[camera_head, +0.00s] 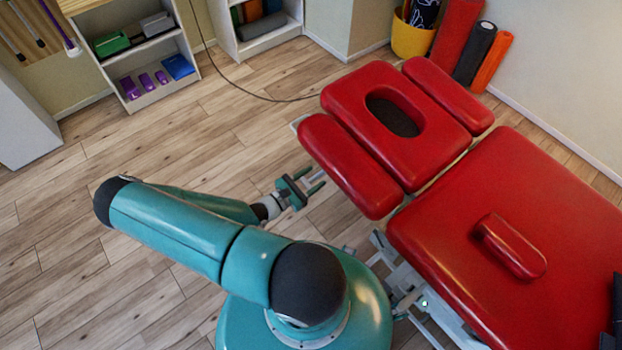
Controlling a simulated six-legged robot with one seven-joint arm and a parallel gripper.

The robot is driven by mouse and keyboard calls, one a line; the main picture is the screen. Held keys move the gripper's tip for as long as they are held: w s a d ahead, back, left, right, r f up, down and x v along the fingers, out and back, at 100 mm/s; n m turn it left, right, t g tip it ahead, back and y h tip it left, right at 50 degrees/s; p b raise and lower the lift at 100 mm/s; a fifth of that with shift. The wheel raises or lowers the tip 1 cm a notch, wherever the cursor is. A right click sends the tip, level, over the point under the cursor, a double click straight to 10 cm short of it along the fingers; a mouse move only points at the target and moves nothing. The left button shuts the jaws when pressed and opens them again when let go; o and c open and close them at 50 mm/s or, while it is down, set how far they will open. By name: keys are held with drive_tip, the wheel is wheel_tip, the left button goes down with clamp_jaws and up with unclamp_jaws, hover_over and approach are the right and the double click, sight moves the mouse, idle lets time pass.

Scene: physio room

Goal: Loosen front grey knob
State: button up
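My gripper (317,180) is at the end of the teal arm, left of the red treatment table's head section (398,122). Its two fingers are apart and point right, toward the left red armrest pad (349,165). Nothing shows between them. They appear short of the pad, but I cannot tell their height against it. I cannot make out the front grey knob; the underside of the head section is hidden by the red pads. Part of the table's grey metal frame (397,268) shows below the gap between the head section and the main red pad (530,215).
A small red cushion (511,246) lies on the main pad. A shelf unit (145,50) with boxes and purple weights stands at the upper left. A yellow bucket (410,38) and rolled mats (475,52) stand by the wall. A thin cable crosses the floor. The wooden floor at left is clear.

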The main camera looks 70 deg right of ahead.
drive_tip(key=shift+c, duration=1.1)
drive_tip(key=n, duration=0.4)
drive_tip(key=shift+w, duration=0.1)
drive_tip(key=n, duration=0.5)
drive_tip(key=shift+w+f, duration=0.1)
drive_tip(key=n, duration=0.4)
drive_tip(key=shift+w+f+n, duration=0.1)
drive_tip(key=shift+n, duration=0.2)
drive_tip(key=shift+f+n, duration=0.15)
drive_tip(key=shift+n, duration=2.05)
